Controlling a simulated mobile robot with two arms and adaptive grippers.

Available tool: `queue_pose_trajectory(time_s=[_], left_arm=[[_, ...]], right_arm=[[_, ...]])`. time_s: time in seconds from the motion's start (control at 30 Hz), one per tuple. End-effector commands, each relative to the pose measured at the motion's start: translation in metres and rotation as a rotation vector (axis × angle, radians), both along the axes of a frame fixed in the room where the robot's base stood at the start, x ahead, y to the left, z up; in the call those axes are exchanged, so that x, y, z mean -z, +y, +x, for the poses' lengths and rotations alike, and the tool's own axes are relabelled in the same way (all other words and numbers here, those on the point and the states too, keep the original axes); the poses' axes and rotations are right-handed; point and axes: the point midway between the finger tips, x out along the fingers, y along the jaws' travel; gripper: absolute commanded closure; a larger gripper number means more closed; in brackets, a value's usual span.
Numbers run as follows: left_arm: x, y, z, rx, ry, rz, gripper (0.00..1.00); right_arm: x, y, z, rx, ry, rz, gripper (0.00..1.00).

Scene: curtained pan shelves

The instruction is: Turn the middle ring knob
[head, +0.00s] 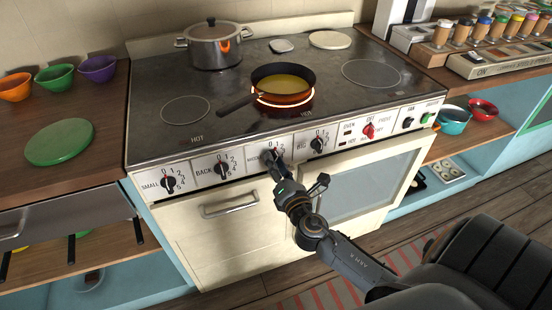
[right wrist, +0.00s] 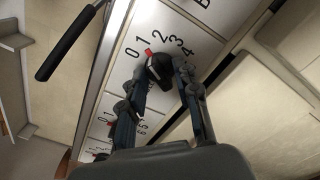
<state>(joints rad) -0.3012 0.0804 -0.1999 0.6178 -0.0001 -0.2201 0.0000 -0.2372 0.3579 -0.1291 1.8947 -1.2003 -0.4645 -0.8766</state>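The cream stove has a row of numbered black knobs on its front panel. The middle ring knob (head: 268,155) is the third from the left, partly covered by my right gripper (head: 273,163). In the right wrist view the knob (right wrist: 160,68) sits between the two fingertips of my right gripper (right wrist: 161,76), which appear to touch its sides. The knob's red mark is near the 1. The middle ring (head: 284,102) glows orange under a pan (head: 300,73) with yellow contents. My left gripper is not in view.
The back knob (head: 221,168) and the big knob (head: 317,144) flank the middle one. The pan's handle (head: 235,106) points toward the front left. A lidded pot (head: 214,47) stands at the back left. The oven handle (head: 229,206) sticks out below the panel.

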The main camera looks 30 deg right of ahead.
Motion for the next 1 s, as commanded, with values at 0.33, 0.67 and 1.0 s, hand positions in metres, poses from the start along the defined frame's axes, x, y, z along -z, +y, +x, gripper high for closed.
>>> queue_pose_trajectory(time_s=[0.33, 0.67, 1.0], left_arm=[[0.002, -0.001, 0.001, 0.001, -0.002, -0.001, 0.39], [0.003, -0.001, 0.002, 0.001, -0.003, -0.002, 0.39], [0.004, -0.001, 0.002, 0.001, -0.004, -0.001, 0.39]], right_arm=[[0.001, 0.0, 0.0, 0.0, -0.003, 0.006, 0.49], [0.002, 0.002, -0.009, 0.0, -0.002, 0.009, 0.49], [0.001, 0.005, -0.019, 0.001, -0.003, 0.008, 0.49]])
